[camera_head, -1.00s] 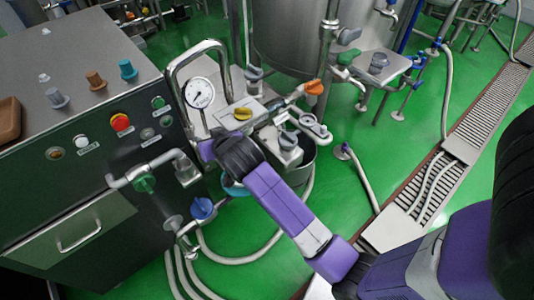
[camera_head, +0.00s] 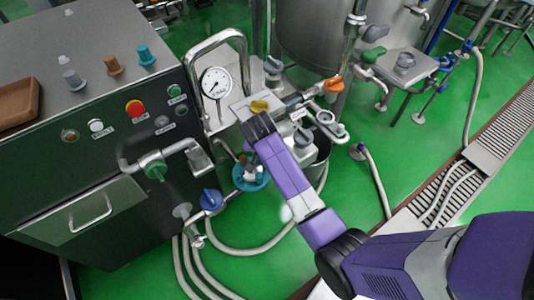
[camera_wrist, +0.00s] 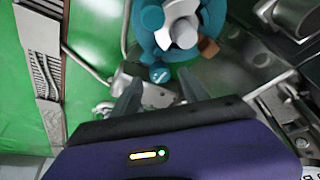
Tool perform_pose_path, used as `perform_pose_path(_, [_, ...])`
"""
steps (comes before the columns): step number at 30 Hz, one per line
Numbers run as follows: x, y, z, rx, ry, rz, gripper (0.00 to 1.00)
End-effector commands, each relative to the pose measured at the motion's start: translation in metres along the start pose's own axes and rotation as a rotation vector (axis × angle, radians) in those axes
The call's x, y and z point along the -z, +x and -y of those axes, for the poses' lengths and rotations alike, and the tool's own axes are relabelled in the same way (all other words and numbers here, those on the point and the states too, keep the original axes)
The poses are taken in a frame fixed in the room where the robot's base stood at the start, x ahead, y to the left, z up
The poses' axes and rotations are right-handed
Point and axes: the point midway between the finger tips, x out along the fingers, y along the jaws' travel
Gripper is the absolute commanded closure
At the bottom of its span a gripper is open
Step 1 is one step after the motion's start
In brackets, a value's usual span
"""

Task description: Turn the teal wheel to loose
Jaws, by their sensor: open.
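The teal wheel (camera_head: 262,184) sits low beside the metal valve stand, left of my forearm in the head view. It also shows at the top of the wrist view (camera_wrist: 145,47), with a pale hub in its middle and a small teal knob (camera_wrist: 160,73) at its near side. My gripper (camera_wrist: 159,88) is open, its two dark fingers apart and pointing toward the wheel. The knob appears just beyond the space between the fingertips. I cannot tell whether anything touches. In the head view my arm hides part of the wheel.
A dark machine cabinet (camera_head: 120,190) with buttons stands to the left. A gauge (camera_head: 215,83) and a bent metal pipe rise behind the wheel. A blue valve knob (camera_head: 211,199) is close at its left. Hoses lie on the green floor, and a drain grating runs along the right.

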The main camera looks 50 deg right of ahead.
Motion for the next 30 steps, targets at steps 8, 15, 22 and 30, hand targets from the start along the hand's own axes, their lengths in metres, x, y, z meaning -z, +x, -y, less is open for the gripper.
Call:
perform_pose_path(8, [0.001, 0.018, 0.000, 0.001, 0.000, -0.001, 0.48])
perform_pose_path(15, [0.001, 0.018, 0.000, 0.002, 0.000, -0.001, 0.52])
perform_pose_path(22, [0.000, 0.018, 0.000, 0.001, 0.000, -0.001, 0.97])
perform_pose_path(30, [0.001, 0.018, 0.000, 0.005, -0.013, -0.001, 1.00])
